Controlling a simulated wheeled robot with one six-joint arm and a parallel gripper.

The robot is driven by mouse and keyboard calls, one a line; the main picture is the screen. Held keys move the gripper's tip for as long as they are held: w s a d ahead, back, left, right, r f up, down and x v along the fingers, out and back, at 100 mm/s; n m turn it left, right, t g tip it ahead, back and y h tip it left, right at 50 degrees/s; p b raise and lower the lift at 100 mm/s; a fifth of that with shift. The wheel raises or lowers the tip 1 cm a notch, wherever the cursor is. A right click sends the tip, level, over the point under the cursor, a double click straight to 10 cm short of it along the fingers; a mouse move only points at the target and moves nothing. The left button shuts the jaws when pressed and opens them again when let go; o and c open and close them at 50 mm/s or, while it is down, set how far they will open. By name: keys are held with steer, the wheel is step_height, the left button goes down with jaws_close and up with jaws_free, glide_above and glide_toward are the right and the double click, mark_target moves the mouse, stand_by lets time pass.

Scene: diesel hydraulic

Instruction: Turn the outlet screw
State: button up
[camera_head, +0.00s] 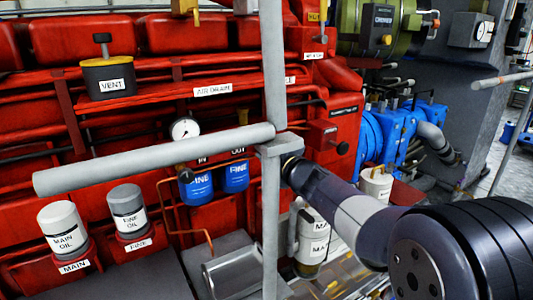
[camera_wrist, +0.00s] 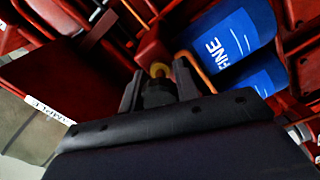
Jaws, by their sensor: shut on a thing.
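In the wrist view my gripper (camera_wrist: 158,84) has its two dark fingers closed on a dark knob, the outlet screw (camera_wrist: 158,95). A brass-coloured fitting (camera_wrist: 160,70) shows just beyond it, beside a copper pipe (camera_wrist: 197,70). In the head view my arm reaches in from the right, and its end passes behind the grey post, so the fingers and screw are hidden there. The "OUT" label (camera_head: 238,150) sits just left of the post, above two blue "FINE" filters (camera_head: 197,188). The filters also show right of my gripper in the wrist view (camera_wrist: 228,45).
The grey upright post (camera_head: 271,80) and a grey horizontal rail (camera_head: 155,160) stand in front of the red engine (camera_head: 95,40). A pressure gauge (camera_head: 185,129) is left of the post. Blue machinery (camera_head: 385,135) is to the right.

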stand_by(0.4)
steer(key=o, duration=1)
steer(key=p+v, duration=0.1)
steer(key=v, duration=1)
steer(key=shift+w, duration=0.1)
steer(key=shift+w+a, duration=0.1)
steer(key=b+x, duration=0.1)
steer(key=x, duration=0.9)
steer(key=shift+w+a, duration=0.25)
